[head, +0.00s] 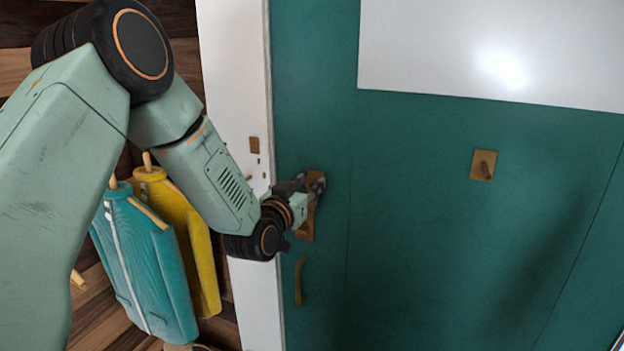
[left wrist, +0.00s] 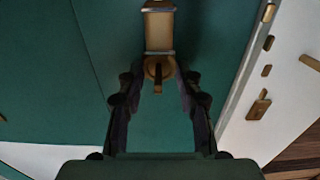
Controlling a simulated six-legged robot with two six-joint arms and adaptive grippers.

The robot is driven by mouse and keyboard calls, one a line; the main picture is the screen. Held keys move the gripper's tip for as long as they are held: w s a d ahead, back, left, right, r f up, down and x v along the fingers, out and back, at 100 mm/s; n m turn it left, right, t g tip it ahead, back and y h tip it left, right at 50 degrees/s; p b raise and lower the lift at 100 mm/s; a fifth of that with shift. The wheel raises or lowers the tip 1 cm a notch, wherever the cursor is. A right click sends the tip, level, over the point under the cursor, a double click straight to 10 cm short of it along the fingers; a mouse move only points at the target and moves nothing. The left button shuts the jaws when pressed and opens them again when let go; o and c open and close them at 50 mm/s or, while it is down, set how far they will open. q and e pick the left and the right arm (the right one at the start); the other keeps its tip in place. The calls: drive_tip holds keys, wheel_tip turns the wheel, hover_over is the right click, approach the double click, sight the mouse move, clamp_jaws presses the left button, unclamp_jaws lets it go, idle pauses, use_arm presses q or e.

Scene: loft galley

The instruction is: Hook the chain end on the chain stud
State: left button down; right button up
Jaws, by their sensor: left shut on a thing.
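My left gripper (head: 317,183) is against the green door near its left edge. In the left wrist view its fingers (left wrist: 158,74) are shut on a small round brass piece with a tab (left wrist: 158,68). I cannot tell whether this is the chain end; no chain links show clearly. A brass plate (head: 308,222) is on the door beside the gripper, and a brass block (left wrist: 158,28) shows just beyond the fingertips. A small brass plate (head: 254,145) is on the white frame; in the left wrist view it carries a stud (left wrist: 259,105), apart from the gripper. My right gripper is out of view.
A curved brass handle (head: 300,281) is on the door below the gripper. A brown plate with a peg (head: 481,165) is farther right on the door. Teal (head: 145,265) and yellow (head: 190,235) jackets hang left of the frame. Small brass pieces (left wrist: 268,42) line the frame.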

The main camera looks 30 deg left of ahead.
use_arm(q)
drive_tip(key=c, duration=0.8)
unclamp_jaws()
drive_tip(key=shift+w+d, duration=0.1)
drive_tip(key=s, duration=1.2)
drive_tip(key=shift+s+d, duration=0.1)
drive_tip(key=shift+d, duration=0.3)
